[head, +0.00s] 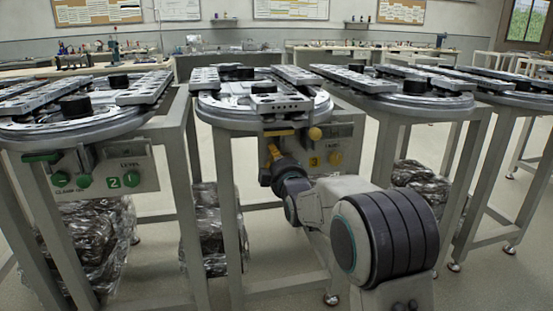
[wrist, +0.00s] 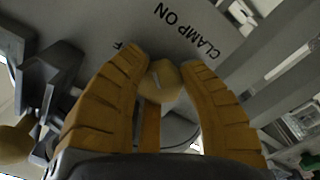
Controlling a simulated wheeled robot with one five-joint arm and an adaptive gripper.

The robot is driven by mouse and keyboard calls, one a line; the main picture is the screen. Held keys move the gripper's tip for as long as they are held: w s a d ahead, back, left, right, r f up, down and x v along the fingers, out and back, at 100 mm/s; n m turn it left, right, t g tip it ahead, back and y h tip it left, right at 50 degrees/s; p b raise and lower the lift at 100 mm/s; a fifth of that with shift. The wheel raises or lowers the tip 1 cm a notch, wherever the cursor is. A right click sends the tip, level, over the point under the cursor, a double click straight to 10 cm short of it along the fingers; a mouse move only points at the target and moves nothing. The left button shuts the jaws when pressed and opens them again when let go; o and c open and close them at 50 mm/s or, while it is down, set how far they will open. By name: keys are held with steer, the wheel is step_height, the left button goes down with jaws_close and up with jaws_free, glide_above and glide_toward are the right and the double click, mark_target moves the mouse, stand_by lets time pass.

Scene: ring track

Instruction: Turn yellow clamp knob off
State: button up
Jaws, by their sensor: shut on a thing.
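The yellow clamp knob (wrist: 162,82) sits between the two yellow fingers of my gripper (wrist: 160,70) in the wrist view. The fingers are shut on it, one on each side. The grey panel (wrist: 85,20) behind it reads "CLAMP ON", with part of another word at the left, mostly hidden by a finger. In the head view my gripper (head: 272,160) is at the left part of the panel marked with a yellow 3 (head: 314,161). The clamp knob itself is hidden there behind my gripper. I cannot read the knob's exact angle.
A panel with green knobs (head: 128,171) is on the station at the left. Metal table legs flank my arm.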

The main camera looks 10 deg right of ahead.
steer(key=n, duration=0.4)
steer(key=shift+n, duration=1.8)
steer(key=o, duration=1.2)
steer(key=shift+s, duration=0.1)
steer(key=s, duration=1.1)
steer(key=shift+s, duration=0.4)
